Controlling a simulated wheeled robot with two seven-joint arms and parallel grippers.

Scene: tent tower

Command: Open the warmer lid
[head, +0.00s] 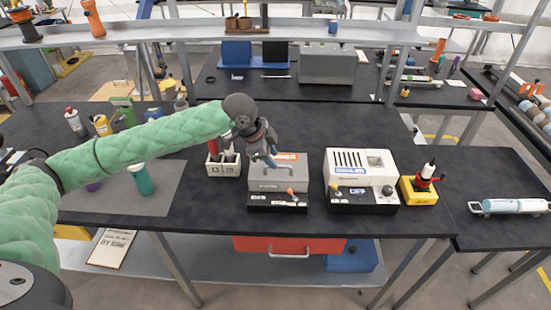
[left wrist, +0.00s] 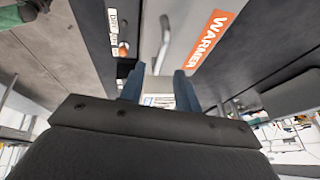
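The warmer (head: 282,180) is a grey box with an orange label and a dark front panel, standing on the black bench near its front edge. Its top, with the orange WARMER label (left wrist: 210,38), fills the upper part of the left wrist view, and the lid looks shut. A grey bar handle (left wrist: 162,45) stands on the lid. My left gripper (head: 265,163) is over the warmer's left part. In the left wrist view its two blue fingers (left wrist: 158,82) are apart, with the handle just beyond the tips. My right gripper is not in view.
A white holder (head: 222,168) with a red-handled tool stands left of the warmer. A white cooler device (head: 360,172) stands to the right, then a yellow block (head: 420,192). A green bottle (head: 143,180) is on the grey mat. The bench behind the warmer is clear.

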